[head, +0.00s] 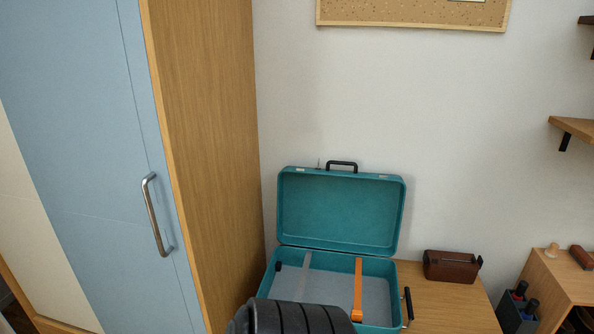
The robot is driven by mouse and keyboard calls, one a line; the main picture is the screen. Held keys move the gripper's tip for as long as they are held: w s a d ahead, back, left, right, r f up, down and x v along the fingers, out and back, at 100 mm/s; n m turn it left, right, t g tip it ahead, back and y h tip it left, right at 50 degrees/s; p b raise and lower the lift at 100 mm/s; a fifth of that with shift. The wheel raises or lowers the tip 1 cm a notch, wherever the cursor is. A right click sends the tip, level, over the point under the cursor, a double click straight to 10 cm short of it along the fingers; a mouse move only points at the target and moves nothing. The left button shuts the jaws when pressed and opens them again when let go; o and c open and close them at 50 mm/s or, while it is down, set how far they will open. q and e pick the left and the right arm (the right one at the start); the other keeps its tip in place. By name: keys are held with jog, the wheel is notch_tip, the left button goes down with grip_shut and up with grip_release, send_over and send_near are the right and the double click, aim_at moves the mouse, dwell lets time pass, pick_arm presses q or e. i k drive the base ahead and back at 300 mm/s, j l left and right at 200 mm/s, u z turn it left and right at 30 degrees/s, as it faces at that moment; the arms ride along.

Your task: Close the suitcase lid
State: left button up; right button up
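The teal suitcase (276,283) lies open on a wooden table near the wall. Its lid (337,211) stands up at the back, leaning a little toward the wall, with a black handle (342,164) on its top edge. The base has a grey inside, an orange strap (358,288) and a grey strap (305,272). A dark ribbed part, probably mine, hides the front left of the base. Neither gripper can be made out in the head view.
A tall wardrobe with a blue door (90,130) and wooden side (207,150) stands close on the left. A brown box (452,266) sits on the table (450,305) right of the suitcase. A wooden cabinet (565,275) and shelves (574,127) are at the right.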

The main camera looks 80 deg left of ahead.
aim_at(355, 212)
jog(key=u, duration=2.25)
